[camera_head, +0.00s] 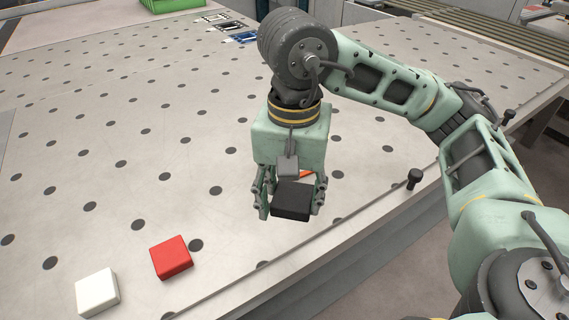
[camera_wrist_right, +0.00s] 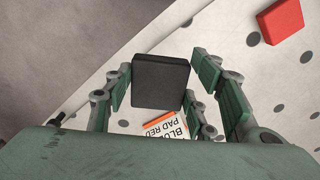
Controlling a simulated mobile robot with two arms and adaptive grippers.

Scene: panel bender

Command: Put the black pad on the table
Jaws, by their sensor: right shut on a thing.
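The black pad (camera_head: 292,201) is between the fingers of my right gripper (camera_head: 291,209), near the table's front edge. My right gripper is shut on it and points down. In the right wrist view, the black pad (camera_wrist_right: 160,82) sits between the green finger pads of the gripper (camera_wrist_right: 163,80), with the table edge behind it. The pad looks held above the surface; the exact height is hard to tell. The table (camera_head: 130,190) is a pale plate with dark round holes. My left gripper is not in view.
A red pad (camera_head: 171,257) and a white pad (camera_head: 98,292) lie on the table at the lower left. A label with an orange stripe (camera_wrist_right: 165,125) lies below the gripper. A black peg (camera_head: 414,178) stands at the front edge. A green bin (camera_head: 170,5) is at the back.

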